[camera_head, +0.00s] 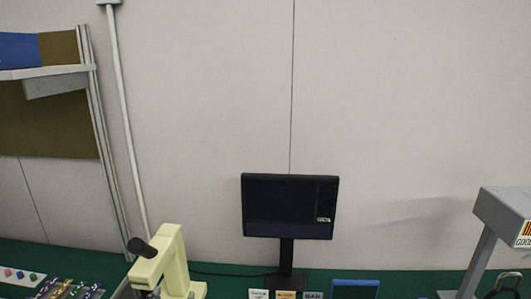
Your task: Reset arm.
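Neither my left nor my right gripper can be made out in the head view. No part that is clearly one of my arms shows either. The view looks mostly at a pale wall (400,110) above a green work surface (225,281).
A black monitor (288,207) stands at the centre, with small labelled blocks and a blue-topped item (355,289) before it. A cream microscope-like instrument (172,262) and small coloured parts are left. A shelf (45,73) stands upper left. A grey angled device (505,215) stands right.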

